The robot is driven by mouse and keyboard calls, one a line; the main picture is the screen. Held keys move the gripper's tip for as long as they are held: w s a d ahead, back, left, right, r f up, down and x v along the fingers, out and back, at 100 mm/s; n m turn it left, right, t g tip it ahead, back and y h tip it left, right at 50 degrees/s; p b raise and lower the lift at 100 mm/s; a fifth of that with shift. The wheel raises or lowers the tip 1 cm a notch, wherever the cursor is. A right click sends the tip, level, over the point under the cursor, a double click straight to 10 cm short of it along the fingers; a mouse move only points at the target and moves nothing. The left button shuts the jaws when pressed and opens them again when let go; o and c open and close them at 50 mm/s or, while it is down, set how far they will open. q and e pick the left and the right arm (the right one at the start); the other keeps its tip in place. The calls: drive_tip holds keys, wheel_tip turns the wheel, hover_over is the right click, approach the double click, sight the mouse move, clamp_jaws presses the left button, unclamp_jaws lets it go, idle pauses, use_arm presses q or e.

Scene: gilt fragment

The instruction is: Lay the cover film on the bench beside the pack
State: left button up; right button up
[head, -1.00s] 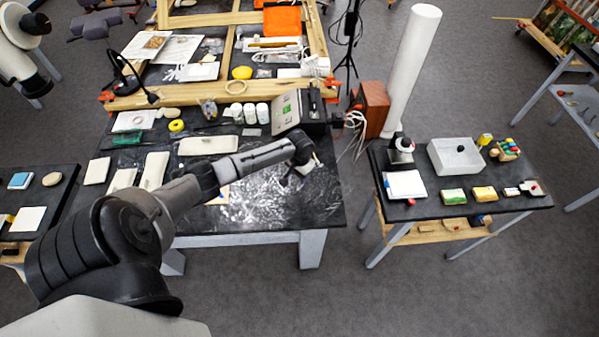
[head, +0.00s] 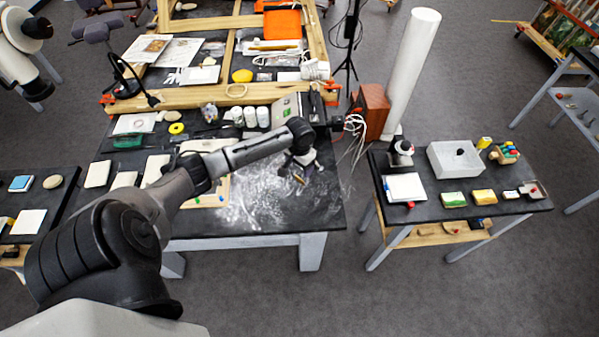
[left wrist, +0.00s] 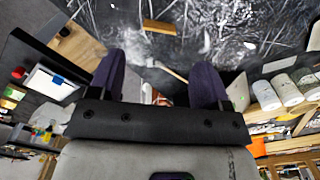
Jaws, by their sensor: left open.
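The cover film appears as clear, crinkled sheeting with white glints (head: 250,205) on the black bench (head: 318,212). It also shows at the top of the left wrist view (left wrist: 205,22). My left gripper (head: 300,170) is above the bench's right part, over the film's far side. Its two dark fingers (left wrist: 157,78) are apart in the left wrist view, with no film visible between them. A pale board with small coloured pegs (head: 212,198), possibly the pack, lies left of the film, partly hidden by my left arm. My right gripper is not in view.
A thin wooden-handled tool (left wrist: 170,70) shows beyond the fingers.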

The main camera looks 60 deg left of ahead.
use_arm(q)
wheel_tip(320, 180, up, 6)
drive_tip(key=f, duration=0.1)
drive_tip(key=s+d+f+m+t, duration=0.15)
drive_tip(key=s+d+f, duration=0.3)
drive_tip(key=d, duration=0.55)
drive_tip(key=s+d+f+m+g, duration=0.1)
drive_tip(key=s+d+f+m, duration=0.2)
drive_tip(key=s+d, duration=0.5)
drive_tip(key=s+d+r+t, duration=0.1)
drive_tip(key=s+d+r, duration=0.2)
drive_tip(key=s+d, duration=0.2)
drive_tip(key=s+d+r+m+t, duration=0.1)
drive_tip(key=s+d+r+t, duration=0.1)
drive_tip(key=s+d, duration=0.3)
drive_tip(key=shift+d+r, duration=0.65)
drive_tip(key=shift+d, duration=0.15)
drive_tip(key=shift+a, duration=0.1)
